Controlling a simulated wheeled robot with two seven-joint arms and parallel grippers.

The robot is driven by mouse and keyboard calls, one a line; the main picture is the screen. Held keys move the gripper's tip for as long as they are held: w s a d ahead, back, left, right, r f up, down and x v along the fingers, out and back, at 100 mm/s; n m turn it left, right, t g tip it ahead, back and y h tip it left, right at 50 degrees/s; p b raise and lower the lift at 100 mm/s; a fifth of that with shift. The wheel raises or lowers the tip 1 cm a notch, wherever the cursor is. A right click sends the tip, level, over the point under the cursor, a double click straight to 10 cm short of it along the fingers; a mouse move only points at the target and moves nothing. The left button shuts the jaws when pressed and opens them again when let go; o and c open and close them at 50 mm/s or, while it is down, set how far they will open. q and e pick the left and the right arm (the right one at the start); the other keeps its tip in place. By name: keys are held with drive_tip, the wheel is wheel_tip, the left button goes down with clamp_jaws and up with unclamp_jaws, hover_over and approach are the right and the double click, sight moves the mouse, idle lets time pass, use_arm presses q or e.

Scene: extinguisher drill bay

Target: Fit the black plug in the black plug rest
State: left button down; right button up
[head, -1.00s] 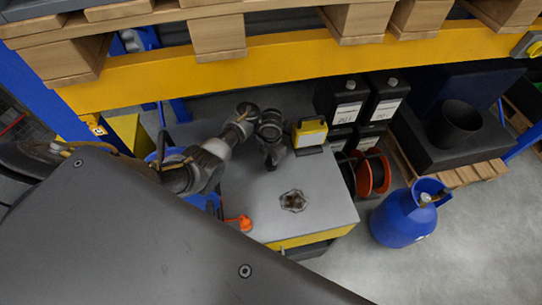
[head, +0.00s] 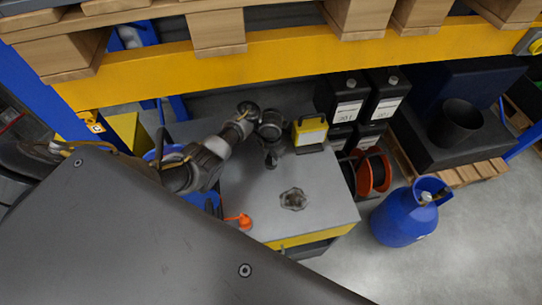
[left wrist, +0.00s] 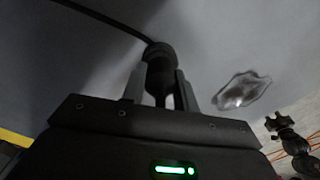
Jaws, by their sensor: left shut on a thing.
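My left gripper (head: 271,161) is over the far part of the grey tabletop (head: 245,190), left of a yellow lamp-like box. In the left wrist view its two fingers (left wrist: 160,92) are shut on the black plug (left wrist: 158,68). A black cable (left wrist: 105,18) runs from the plug to the upper left. In the head view the plug is too small and dark to tell from the gripper. I cannot make out the black plug rest for certain in either view.
A crumpled dark patch (head: 293,199) lies on the tabletop, with an orange object (head: 240,221) at its front left. The yellow box (head: 310,130) stands at the back edge. Black canisters (head: 342,95), an orange reel (head: 373,173) and a blue cylinder (head: 406,215) stand to the right.

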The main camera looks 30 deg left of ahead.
use_arm(q)
drive_tip(key=shift+f, duration=0.15)
drive_tip(key=c, duration=1)
unclamp_jaws()
drive_tip(key=shift+r+p, duration=0.8)
drive_tip(key=shift+r, duration=0.75)
drive_tip(key=shift+w+d+r, duration=0.1)
drive_tip(key=shift+d+r, duration=0.1)
drive_tip(key=shift+r, duration=0.7)
drive_tip(key=shift+a+r, duration=0.15)
drive_tip(key=shift+r, duration=0.4)
drive_tip(key=shift+w+r, duration=0.15)
drive_tip(key=shift+r, duration=0.9)
drive_tip(key=shift+s+r, duration=0.25)
drive_tip(key=shift+r, duration=0.25)
